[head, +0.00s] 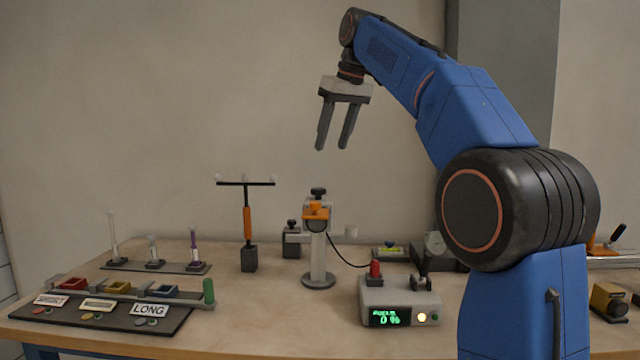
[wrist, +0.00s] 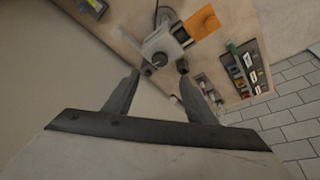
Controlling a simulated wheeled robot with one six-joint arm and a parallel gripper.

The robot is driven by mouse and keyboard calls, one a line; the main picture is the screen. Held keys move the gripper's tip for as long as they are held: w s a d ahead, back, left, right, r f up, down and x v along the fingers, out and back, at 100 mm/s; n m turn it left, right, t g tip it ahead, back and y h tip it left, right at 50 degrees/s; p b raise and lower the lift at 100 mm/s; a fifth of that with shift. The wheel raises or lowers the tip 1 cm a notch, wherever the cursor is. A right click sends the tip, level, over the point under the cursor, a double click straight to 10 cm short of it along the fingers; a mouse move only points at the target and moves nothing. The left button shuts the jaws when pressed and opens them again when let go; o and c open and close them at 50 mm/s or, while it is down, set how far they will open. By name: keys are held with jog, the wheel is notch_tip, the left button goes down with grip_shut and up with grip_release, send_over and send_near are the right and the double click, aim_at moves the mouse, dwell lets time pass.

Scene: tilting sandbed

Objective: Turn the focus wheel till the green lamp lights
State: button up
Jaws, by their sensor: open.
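A stand (head: 318,257) on the table carries an orange part (head: 316,211) with a dark round ring and a black knob (head: 318,191) on top. I cannot tell which of these is the focus wheel. The grey control box (head: 400,300) has a green display (head: 390,318) reading 0 %. Its pale yellow lamp (head: 422,317) looks lit; the small green lamp (head: 435,317) beside it looks dim. My gripper (head: 332,147) is open and empty, high above the stand. In the wrist view, the stand head (wrist: 161,43) and orange part (wrist: 196,24) appear beyond the open fingers (wrist: 166,69).
A black post with an orange grip (head: 248,222) stands left of the stand. A cable (head: 345,255) runs right from the stand. A label tray (head: 105,315) with coloured bins lies at front left.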

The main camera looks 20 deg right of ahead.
aim_at(319, 189)
jog(key=x, duration=1.3)
jog(key=c, duration=1)
